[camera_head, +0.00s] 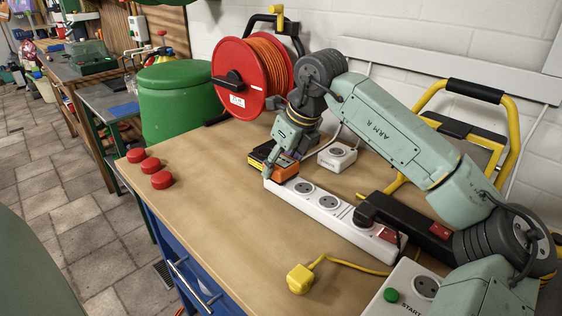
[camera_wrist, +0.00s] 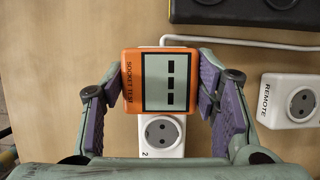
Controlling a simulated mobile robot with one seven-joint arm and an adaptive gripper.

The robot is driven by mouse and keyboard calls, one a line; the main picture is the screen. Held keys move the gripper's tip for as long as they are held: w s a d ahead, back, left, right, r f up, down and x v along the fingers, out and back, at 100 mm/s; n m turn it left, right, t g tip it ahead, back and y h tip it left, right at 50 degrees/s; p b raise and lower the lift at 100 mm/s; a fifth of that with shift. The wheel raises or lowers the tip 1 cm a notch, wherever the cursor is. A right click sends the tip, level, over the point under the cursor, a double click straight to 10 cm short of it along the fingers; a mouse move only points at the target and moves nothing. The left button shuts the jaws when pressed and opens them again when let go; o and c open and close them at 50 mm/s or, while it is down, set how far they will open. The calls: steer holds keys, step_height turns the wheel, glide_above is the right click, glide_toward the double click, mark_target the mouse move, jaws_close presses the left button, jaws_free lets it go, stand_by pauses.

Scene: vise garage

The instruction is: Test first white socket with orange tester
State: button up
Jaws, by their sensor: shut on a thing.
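The orange tester (camera_head: 287,170) is between the fingers of my gripper (camera_head: 279,166) at the far end of the white socket strip (camera_head: 322,213). In the wrist view the orange tester (camera_wrist: 133,85) faces up, reads "SOCKET TEST", and its grey screen shows three dark dashes. My gripper (camera_wrist: 165,90) is shut on its sides. The tester covers the strip's end, just beyond the socket marked 2 (camera_wrist: 161,134). The first socket is hidden under it. I cannot tell whether the tester is fully seated.
A white box marked REMOTE (camera_wrist: 292,101) with one socket stands to the right. A black plug (camera_head: 373,207) sits on the strip's near part. A yellow plug (camera_head: 300,279), a START box (camera_head: 397,294), red caps (camera_head: 150,165) and a red cable reel (camera_head: 240,80) are around.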

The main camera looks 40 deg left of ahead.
steer(key=o, duration=1.2)
steer(key=shift+c, duration=0.2)
steer(key=v, duration=1.2)
